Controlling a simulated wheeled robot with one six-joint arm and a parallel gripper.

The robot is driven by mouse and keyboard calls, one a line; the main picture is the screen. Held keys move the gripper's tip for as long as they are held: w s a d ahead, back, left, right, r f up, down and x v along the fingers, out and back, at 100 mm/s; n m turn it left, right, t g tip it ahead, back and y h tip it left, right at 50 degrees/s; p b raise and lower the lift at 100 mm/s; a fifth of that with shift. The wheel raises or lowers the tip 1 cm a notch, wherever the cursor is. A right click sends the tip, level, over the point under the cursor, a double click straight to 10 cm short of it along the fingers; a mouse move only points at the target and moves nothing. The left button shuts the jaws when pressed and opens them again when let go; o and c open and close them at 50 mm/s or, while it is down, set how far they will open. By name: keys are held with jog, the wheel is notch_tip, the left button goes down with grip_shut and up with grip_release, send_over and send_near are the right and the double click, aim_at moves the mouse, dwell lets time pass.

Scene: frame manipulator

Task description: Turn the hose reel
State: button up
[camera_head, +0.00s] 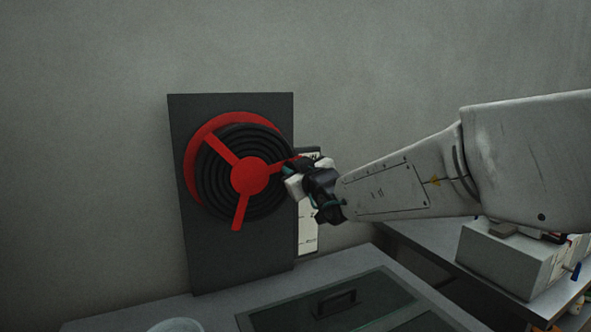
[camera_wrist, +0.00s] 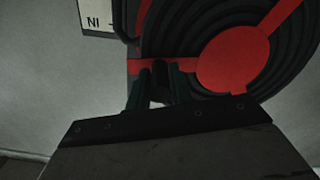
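The hose reel (camera_head: 250,176) is mounted on an upright dark panel (camera_head: 240,270). It has a red hub, red spokes and black coiled hose. One spoke points up-left, one down and one right toward my gripper (camera_head: 299,181). In the wrist view the reel (camera_wrist: 228,64) fills the upper right, with a red spoke (camera_wrist: 142,66) running left from the hub. My gripper's two fingers (camera_wrist: 157,92) stand apart at this spoke's outer end. A dark upright piece, perhaps a handle, shows between them; I cannot tell whether they touch it. My gripper hides the spoke tip in the head view.
A white labelled plate (camera_head: 308,228) is behind my gripper, right of the panel. Below are a grey counter (camera_head: 345,262) with a dark handled lid (camera_head: 338,302) and a round pale container (camera_head: 176,325). A grey box (camera_head: 510,252) stands at the right.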

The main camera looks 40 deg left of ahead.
jog(key=shift+o, duration=1.4)
